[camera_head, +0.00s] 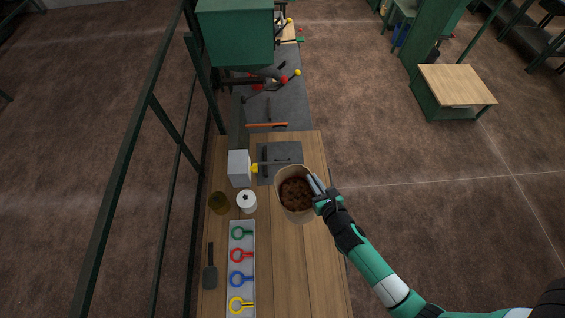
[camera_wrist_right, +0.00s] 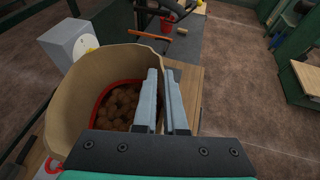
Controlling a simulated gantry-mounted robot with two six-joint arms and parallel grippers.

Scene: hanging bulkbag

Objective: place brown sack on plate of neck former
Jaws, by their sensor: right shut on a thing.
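The open brown sack (camera_head: 283,204) is filled with round brown pieces and hangs above the wooden bench, just in front of a dark grey plate (camera_head: 291,151). I cannot tell for sure whether the sack touches the bench or the plate's front edge. My right gripper (camera_head: 315,184) is shut on the right side of the sack's rim. In the right wrist view, the sack (camera_wrist_right: 110,65) fills the left side beside my right gripper's fingers (camera_wrist_right: 163,78), and a red band shows inside it. The plate is mostly hidden there. My left gripper is in neither view.
A light grey box (camera_head: 239,167) with a yellow knob stands left of the plate. A white roll (camera_head: 246,201) and a brown roll (camera_head: 218,202) stand nearer. A tray (camera_head: 236,296) of coloured rings lies in front. Green frame posts line the left; the bench's right front is clear.

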